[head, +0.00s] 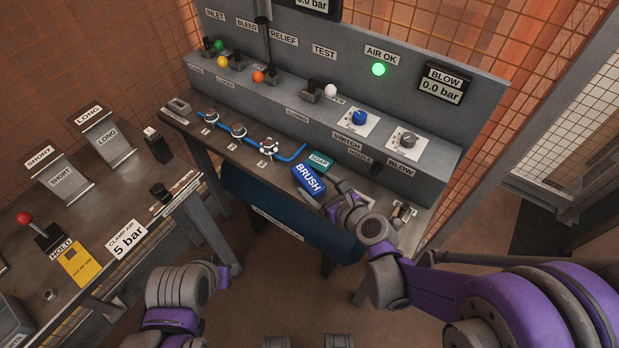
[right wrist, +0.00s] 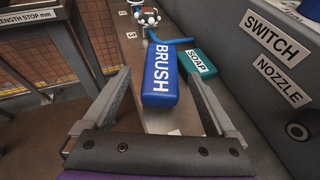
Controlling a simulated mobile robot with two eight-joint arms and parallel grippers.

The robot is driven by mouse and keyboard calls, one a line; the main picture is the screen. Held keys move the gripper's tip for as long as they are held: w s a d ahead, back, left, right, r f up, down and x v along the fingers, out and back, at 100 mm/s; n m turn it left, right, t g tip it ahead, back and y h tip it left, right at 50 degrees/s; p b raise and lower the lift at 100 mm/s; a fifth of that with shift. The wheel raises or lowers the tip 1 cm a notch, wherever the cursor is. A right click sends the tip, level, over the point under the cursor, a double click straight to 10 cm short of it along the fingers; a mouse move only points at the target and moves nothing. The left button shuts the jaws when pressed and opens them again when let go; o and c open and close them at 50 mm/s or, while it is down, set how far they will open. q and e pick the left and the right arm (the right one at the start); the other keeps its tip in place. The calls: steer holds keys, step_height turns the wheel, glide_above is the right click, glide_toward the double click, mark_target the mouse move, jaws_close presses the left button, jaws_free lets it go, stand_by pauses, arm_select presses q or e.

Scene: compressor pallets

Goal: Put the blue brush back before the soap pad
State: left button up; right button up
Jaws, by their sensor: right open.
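The blue brush (head: 309,178), a block with a white BRUSH label, lies on the narrow ledge of the test panel. The teal soap pad (head: 320,161) lies just behind it; in the right wrist view the soap pad (right wrist: 198,62) is right of the brush (right wrist: 160,76). My right gripper (head: 335,197) is at the near end of the brush. In the right wrist view my right gripper (right wrist: 160,84) is open, one finger on each side of the brush; contact cannot be told. My left arm shows at the lower left; its fingers are not clear.
A blue hose (head: 291,157) with fittings lies on the ledge left of the soap pad. The grey panel (head: 425,170) with switches and knobs rises behind. A dark blue bin (head: 275,212) hangs below the ledge. A workbench (head: 95,215) stands at the left.

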steer(key=v, duration=0.6)
steer(key=shift+s+d+r+p, duration=0.1)
steer(key=shift+s+d+p, duration=0.05)
steer(key=shift+s+p, duration=0.15)
steer(key=s+d+n+g+h, duration=0.3)
steer(key=s+d+n, duration=0.2)
steer(key=n, duration=0.9)
steer(key=s+d+n+g+h, duration=0.3)
steer(key=s+n, duration=0.7)
steer(key=n, duration=0.5)
steer(key=d+f+h, duration=0.1)
steer(key=d, duration=0.1)
steer(key=shift+s+d+n, duration=0.15)
steer(key=shift+d+n, duration=0.15)
